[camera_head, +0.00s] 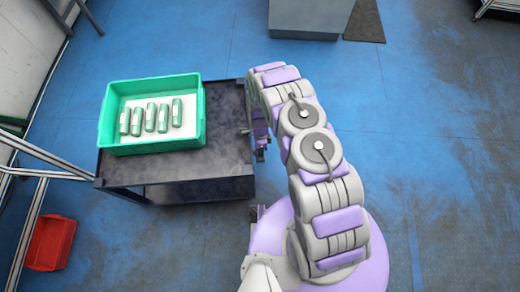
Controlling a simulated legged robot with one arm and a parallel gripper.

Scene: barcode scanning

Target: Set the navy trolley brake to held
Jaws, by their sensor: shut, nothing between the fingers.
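The navy trolley (200,168) stands left of my arm, with a dark, scuffed top and a lower frame below. A small grey lever-like part (246,131) shows at its right edge; I cannot tell whether it is the brake or how it is set. My gripper (261,155) is small and dark, shut and empty. It points down just beside the trolley's right side, partly hidden under my arm's purple and white links. I cannot tell whether it touches the trolley.
A green crate (152,148) with several green-and-white cylinders sits on the trolley top. A red bin (50,243) lies on the floor at lower left, near metal rails. A grey cabinet (308,18) stands at the back. The blue floor on the right is clear.

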